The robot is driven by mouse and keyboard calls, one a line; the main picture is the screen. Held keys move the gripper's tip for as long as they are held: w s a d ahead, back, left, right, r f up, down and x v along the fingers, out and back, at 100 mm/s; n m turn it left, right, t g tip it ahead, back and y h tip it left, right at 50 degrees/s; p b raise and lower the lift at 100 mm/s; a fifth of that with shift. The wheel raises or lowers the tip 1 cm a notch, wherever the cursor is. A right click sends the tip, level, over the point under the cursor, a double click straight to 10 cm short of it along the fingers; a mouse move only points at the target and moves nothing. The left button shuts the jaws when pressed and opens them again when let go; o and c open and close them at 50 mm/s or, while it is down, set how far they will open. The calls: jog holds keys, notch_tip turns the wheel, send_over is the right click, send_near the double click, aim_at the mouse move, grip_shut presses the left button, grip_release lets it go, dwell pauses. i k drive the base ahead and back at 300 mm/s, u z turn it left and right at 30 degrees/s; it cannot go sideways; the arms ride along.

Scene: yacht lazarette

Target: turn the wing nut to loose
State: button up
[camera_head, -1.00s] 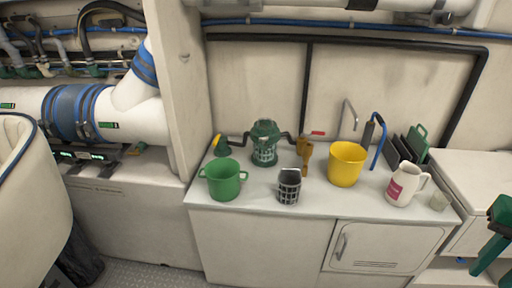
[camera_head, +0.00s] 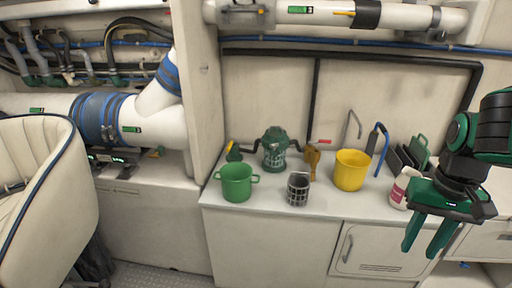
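I cannot make out a wing nut for certain at this size. A green strainer-like fitting (camera_head: 274,148) with a caged, clear-looking body and a domed top stands at the back of the white counter, joined to dark hoses on both sides. Any small nut on its top is too small to tell. My gripper (camera_head: 427,240) is at the right, green and black, fingers pointing down and apart, with nothing between them. It is in front of the counter's right end, well to the right of the fitting, and covers part of a white jug (camera_head: 401,186).
On the counter (camera_head: 265,203) stand a green pot (camera_head: 236,182), a dark mesh cup (camera_head: 298,189) and a yellow bucket (camera_head: 351,171) before or beside the fitting. A brown wooden-looking item (camera_head: 312,160) is right of it. A cream seat (camera_head: 45,190) is at left.

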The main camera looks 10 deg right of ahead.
aim_at(274, 146)
jog(key=u, duration=0.05)
jog(key=i, duration=1)
jog(key=z, duration=0.05)
